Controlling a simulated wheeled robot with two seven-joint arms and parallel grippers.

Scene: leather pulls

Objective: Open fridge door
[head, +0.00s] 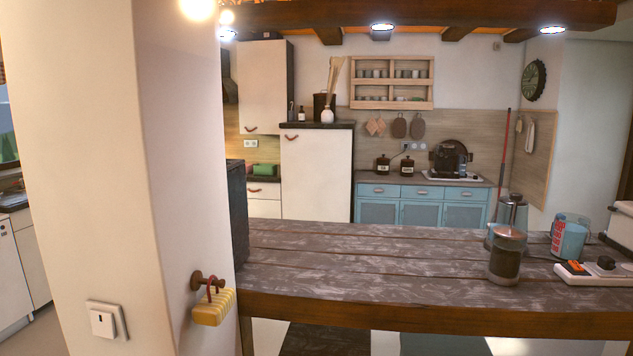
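A tall white unit (317,180) with a dark top stands against the back wall, left of centre in the head view, and looks like the fridge. Its door appears shut. A small reddish-brown leather pull (291,138) sits near the upper left of the door. The wooden counter in front hides the bottom of the door. Neither of my grippers is in view.
A wooden counter (350,262) stands between me and the unit, with a coffee jar (506,258) and a blue-white container (570,238) at its right. A white pillar (100,170) with a yellow hanging item (214,308) blocks the left. Blue cabinets (420,212) stand right of the unit.

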